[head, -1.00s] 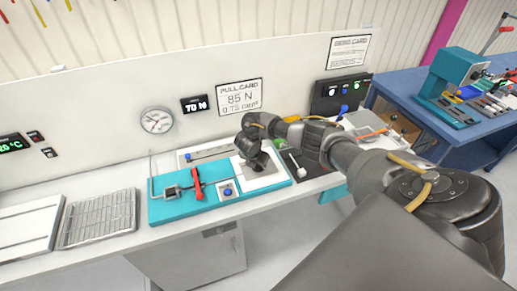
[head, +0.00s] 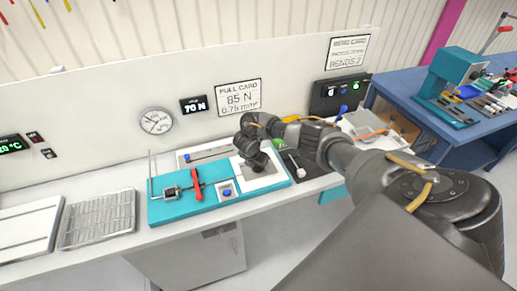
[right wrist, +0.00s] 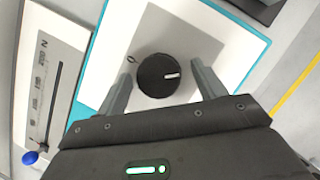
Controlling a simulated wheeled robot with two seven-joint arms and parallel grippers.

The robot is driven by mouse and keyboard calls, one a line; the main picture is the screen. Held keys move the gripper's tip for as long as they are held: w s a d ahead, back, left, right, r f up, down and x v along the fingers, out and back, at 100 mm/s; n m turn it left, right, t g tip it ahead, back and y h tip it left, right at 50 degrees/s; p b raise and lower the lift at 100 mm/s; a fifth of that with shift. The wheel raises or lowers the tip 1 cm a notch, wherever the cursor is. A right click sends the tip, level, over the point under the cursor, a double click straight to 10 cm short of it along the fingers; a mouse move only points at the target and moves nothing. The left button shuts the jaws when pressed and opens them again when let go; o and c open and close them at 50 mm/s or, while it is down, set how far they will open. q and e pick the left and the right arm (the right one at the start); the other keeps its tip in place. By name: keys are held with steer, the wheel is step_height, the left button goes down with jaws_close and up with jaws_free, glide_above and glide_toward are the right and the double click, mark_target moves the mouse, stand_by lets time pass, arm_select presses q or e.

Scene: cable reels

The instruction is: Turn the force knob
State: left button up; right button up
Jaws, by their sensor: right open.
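The force knob (right wrist: 158,76) is a round black dial with a white pointer line, on a grey plate with a white surround (right wrist: 188,25), in the right wrist view. The pointer aims to the right of the picture. My right gripper (right wrist: 160,88) is open, with one finger on each side of the knob; I cannot tell whether the fingers touch it. In the head view my right gripper (head: 258,163) is over the right part of the teal base (head: 175,211) and hides the knob. A black display (head: 194,105) on the wall reads 70 N. My left gripper is not in view.
A red lever (head: 196,182) and a blue button (head: 227,192) are on the teal base left of my gripper. A slotted scale plate with a blue ball (right wrist: 30,158) lies beside it. A pull card (head: 239,97) reads 85 N.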

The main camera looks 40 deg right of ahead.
mark_target(255, 167)
steer(key=shift+a, duration=0.15)
steer(key=shift+a+r, duration=0.1)
steer(key=shift+r, duration=0.2)
steer(key=v, duration=0.4)
steer(key=shift+w+r, duration=0.1)
steer(key=shift+r, duration=0.35)
steer(key=shift+w+a+r+b, duration=0.1)
steer(key=shift+a+r+b, duration=0.3)
steer(key=shift+a+r, duration=0.1)
steer(key=v, duration=0.4)
steer(key=shift+s+d+r+p, duration=0.1)
steer(key=shift+s+d+p, duration=0.1)
steer(key=shift+s+p, duration=0.15)
